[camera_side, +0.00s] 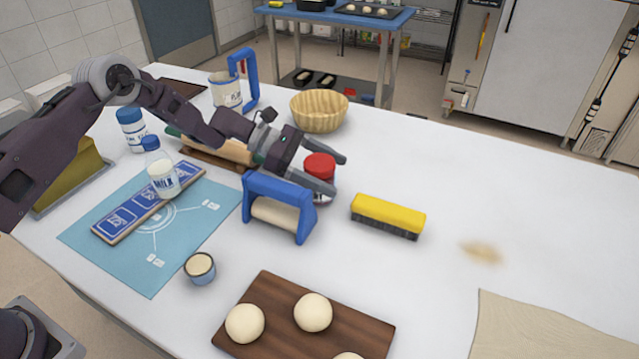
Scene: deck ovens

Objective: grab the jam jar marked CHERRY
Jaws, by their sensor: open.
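A jar with a red lid (320,166) stands on the white table, right of the middle of my arm's reach. Its body is mostly hidden behind a finger and a blue-framed roller, and no label on it can be read, so I cannot tell whether it says CHERRY. My gripper (338,176) is open, low over the table, with one finger on the far side of the red lid and the other on the near side. I cannot tell whether either finger touches the jar.
The blue-framed roller (279,204) stands close in front of my gripper. A yellow brush (388,214) lies to the right, a wicker basket (319,111) behind. A milk bottle (160,174) stands left. A dough board (270,290) lies in front. The table's right side is mostly clear.

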